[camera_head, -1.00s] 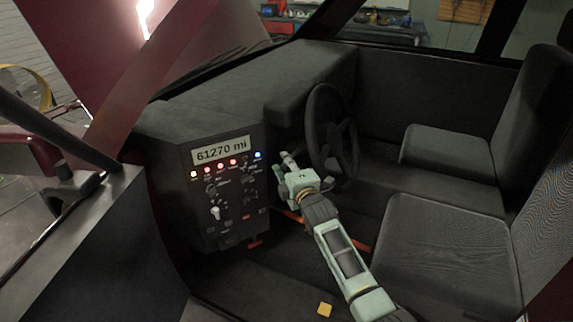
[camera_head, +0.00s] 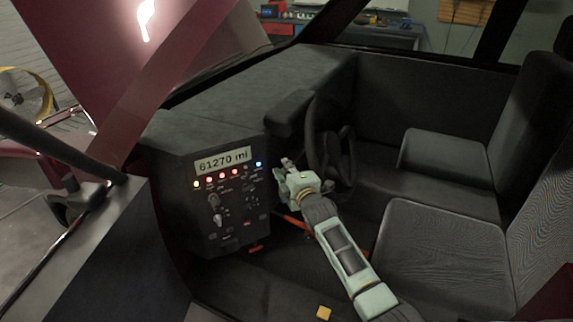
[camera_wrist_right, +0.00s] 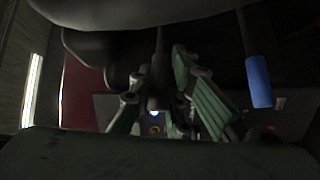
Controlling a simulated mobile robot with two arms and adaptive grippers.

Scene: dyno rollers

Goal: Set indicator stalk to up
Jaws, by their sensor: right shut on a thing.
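My right gripper (camera_head: 287,165) reaches in from the lower right, between the dashboard and the steering wheel (camera_head: 332,150). In the wrist view its two fingers (camera_wrist_right: 157,108) close in from both sides on a dark stalk (camera_wrist_right: 158,80) with a pale tip, which I take for the indicator stalk. The stalk hangs between the fingers from the dark column at the top of that view. Its exact angle is hard to judge. In the head view the gripper hides most of the stalk. My left gripper is out of view.
A second stalk with a blue end (camera_wrist_right: 258,82) is close to the right of the fingers. The dash panel (camera_head: 222,200) with lit lamps, knobs and a mileage display is left of the gripper. Dark seats (camera_head: 440,250) fill the right side.

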